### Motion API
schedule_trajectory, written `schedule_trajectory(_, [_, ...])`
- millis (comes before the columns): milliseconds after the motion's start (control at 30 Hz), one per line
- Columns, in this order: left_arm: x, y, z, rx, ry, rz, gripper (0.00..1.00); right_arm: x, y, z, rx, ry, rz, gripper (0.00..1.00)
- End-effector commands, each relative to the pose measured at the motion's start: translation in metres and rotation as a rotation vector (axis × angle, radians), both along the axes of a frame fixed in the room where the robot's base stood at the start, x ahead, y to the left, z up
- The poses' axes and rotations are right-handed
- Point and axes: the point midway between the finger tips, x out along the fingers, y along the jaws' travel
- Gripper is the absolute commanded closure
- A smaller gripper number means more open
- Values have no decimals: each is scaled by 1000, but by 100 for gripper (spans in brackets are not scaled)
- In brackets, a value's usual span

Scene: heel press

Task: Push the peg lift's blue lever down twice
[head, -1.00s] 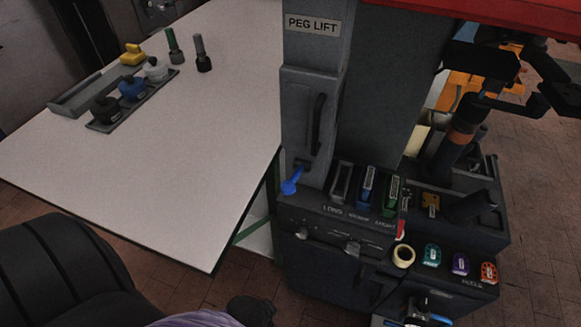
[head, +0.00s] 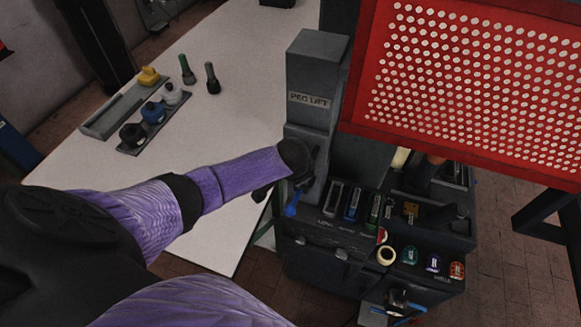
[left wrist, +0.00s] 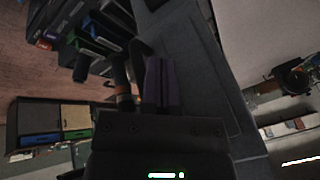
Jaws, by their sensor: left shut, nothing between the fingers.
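The grey peg lift (head: 308,118) stands at the table's right edge with its name plate at the front. Its blue lever (head: 291,208) sticks out low on its front, with the tip hanging downward. My left gripper (head: 300,177) is at the lift's front, just above the lever, and partly hidden by my own wrist. I cannot tell whether it touches the lever. In the left wrist view its dark fingers (left wrist: 161,82) are shut and empty, beside the lift's grey panel. The lever cannot be made out there. My right gripper is not in view.
A red perforated panel (head: 470,85) stands at the right. Below it, a dark cart (head: 340,262) carries labelled slots and a tape roll (head: 387,254). The white table (head: 75,180) holds a tray of knobs (head: 133,150) and two pegs; its front is clear.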

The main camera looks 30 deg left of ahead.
Motion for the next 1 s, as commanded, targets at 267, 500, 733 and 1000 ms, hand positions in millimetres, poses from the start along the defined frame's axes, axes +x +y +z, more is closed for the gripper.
schedule_trajectory(267, [8, 14, 4, 19, -12, 19, 100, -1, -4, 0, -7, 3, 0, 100])
schedule_trajectory(500, [8, 13, 2, 18, -10, 18, 100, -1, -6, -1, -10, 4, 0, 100])
schedule_trajectory(733, [-2, 11, -27, 19, -7, 16, 100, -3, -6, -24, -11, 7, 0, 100])
schedule_trajectory(1000, [-15, 8, -63, 19, -7, 18, 100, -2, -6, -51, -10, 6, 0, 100])
